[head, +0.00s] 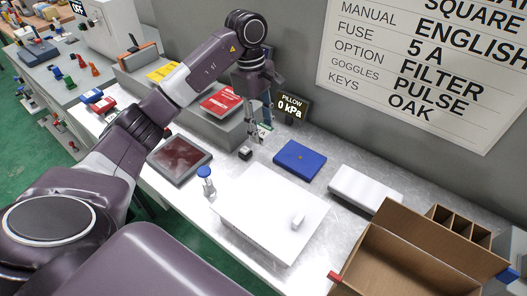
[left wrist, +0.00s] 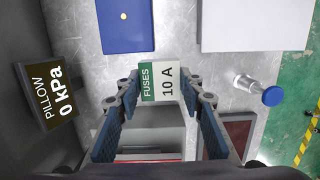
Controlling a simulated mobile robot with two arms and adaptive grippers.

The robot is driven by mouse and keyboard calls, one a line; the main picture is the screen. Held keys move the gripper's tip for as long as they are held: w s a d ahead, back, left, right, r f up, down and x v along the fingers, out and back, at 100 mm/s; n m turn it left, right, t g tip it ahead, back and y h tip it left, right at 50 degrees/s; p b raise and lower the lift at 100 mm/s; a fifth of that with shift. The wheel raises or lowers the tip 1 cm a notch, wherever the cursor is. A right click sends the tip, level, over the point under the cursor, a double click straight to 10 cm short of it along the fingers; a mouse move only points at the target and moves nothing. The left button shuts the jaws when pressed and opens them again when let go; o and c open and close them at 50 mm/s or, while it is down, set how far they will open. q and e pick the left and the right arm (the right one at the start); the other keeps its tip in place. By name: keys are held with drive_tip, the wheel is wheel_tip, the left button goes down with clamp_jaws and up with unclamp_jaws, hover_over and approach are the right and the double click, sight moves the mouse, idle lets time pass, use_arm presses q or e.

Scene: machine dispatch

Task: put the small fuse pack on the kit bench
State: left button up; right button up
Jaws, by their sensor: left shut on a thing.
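My left gripper (head: 257,132) is over the metal-topped bench (head: 184,197), in front of the grey step. In the left wrist view, the left gripper (left wrist: 161,92) is shut on a small fuse pack (left wrist: 162,84). The pack has a white and green label reading "FUSES 10 A". In the head view the fuse pack (head: 265,127) is small and partly hidden by the fingers. I cannot tell whether it touches the bench top. My right gripper is not in view.
A blue case (head: 299,159), a white slab (head: 270,215), a blue-capped vial (head: 205,181), a dark red tray (head: 179,158) and an open cardboard box (head: 400,262) stand around. A red pack (head: 221,101) lies on the step. A "PILLOW 0 kPa" display (head: 292,105) stands by the wall. The wall sign reads "FUSE 5 A".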

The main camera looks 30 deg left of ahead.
use_arm(q)
drive_tip(key=p, duration=0.1)
hover_over(263, 160)
drive_tip(key=f, duration=0.4)
drive_tip(key=shift+a+f, duration=0.25)
drive_tip(key=shift+f, duration=0.5)
wheel_tip(263, 160, down, 3)
drive_tip(key=shift+f+p, duration=0.1)
drive_tip(key=shift+p, duration=0.4)
drive_tip(key=shift+f, duration=0.1)
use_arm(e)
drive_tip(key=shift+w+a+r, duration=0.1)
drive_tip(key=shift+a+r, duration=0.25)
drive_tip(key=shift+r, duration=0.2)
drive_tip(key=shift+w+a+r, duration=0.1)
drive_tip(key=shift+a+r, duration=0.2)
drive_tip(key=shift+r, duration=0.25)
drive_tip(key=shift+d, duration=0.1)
use_arm(q)
drive_tip(key=shift+f, duration=0.2)
drive_tip(key=o, duration=1.1)
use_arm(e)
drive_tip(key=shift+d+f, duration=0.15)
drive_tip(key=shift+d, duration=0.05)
use_arm(q)
drive_tip(key=shift+r, duration=0.15)
